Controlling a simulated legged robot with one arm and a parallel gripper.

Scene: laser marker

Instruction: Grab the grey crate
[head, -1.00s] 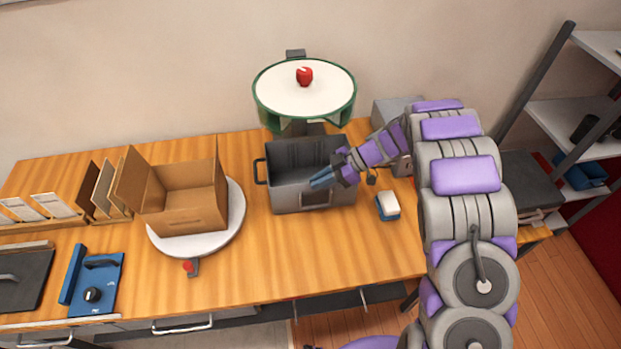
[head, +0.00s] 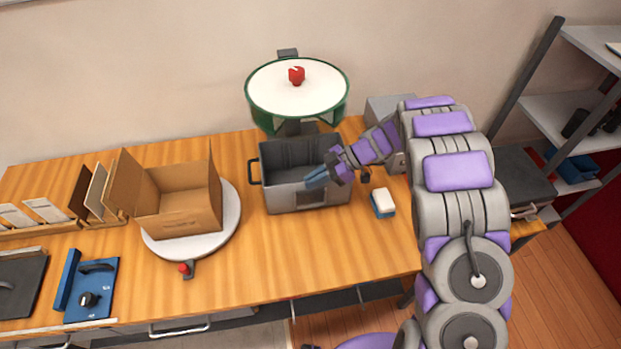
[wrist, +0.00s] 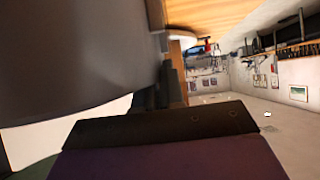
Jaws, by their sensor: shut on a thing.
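The grey crate (head: 290,197) stands on the wooden table in the middle of the head view. It is open at the top and looks empty, with a dark handle on its left side. In the wrist view a large grey surface (wrist: 75,55), apparently the crate's wall, fills the upper left close to the camera.
A round green-rimmed stand (head: 297,90) with a red object (head: 297,75) is behind the crate. A cardboard box (head: 180,205) sits on a white turntable (head: 195,240) to the left. A white and blue block (head: 383,203) lies right of the crate. The front middle of the table is clear.

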